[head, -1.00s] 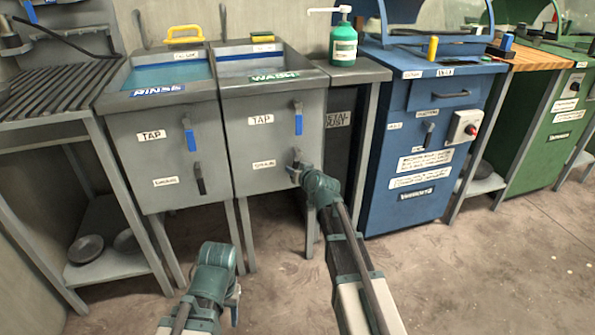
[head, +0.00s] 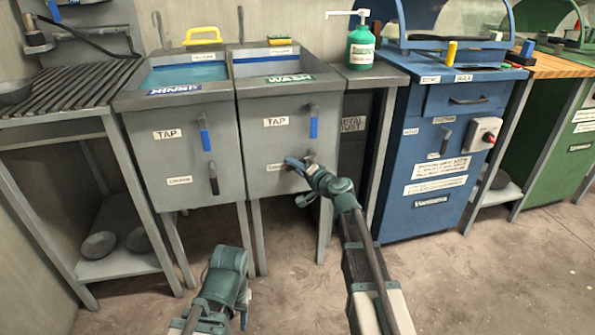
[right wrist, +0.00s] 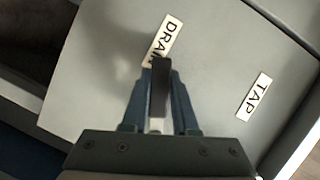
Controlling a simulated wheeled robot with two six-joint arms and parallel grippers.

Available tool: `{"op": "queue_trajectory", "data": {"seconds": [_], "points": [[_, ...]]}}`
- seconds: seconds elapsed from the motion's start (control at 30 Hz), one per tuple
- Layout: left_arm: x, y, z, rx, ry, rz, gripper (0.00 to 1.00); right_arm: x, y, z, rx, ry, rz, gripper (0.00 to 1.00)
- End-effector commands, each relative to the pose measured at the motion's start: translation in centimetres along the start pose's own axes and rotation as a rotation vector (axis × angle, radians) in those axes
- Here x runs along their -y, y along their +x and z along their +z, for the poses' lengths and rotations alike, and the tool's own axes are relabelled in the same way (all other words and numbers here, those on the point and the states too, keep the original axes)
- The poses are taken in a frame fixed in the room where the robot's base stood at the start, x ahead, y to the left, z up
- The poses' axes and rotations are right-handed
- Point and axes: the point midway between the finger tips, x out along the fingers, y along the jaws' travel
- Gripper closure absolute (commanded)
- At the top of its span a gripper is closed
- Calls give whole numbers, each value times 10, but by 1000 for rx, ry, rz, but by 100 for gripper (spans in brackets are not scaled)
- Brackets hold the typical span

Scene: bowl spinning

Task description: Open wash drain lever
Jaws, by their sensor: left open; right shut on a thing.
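The wash basin unit (head: 262,112) is the grey cabinet with the green WASH label (head: 289,78). Its DRAIN label (right wrist: 161,40) shows in the right wrist view. The dark wash drain lever (right wrist: 159,88) stands between the fingers of my right gripper (right wrist: 160,76), which is shut on it. In the head view my right gripper (head: 298,168) is at the lower front of the wash unit and mostly hides the lever. My left gripper (head: 243,308) is open and empty, low over the floor in front of the units and mostly hidden by its arm.
The wash tap lever (head: 313,122) has a blue grip and hangs above my right gripper. The rinse basin (head: 180,130) is on the left with its own tap and drain levers. A blue machine cabinet (head: 425,140) stands to the right. Floor in front is clear.

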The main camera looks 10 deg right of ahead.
Motion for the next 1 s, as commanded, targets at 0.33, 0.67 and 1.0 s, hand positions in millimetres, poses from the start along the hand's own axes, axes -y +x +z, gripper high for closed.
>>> {"op": "queue_trajectory", "data": {"seconds": [0.33, 0.67, 1.0], "points": [[-1, 6, 0, 0, -1, 0, 50, 16, -1, -2, 1, 242, -99, 100], [-1, 8, 0, 0, -1, 0, 50, 24, -2, -4, 0, 360, -148, 100], [-1, 8, 0, 0, -1, 0, 50, 26, -3, -5, 0, 389, -160, 100]]}}
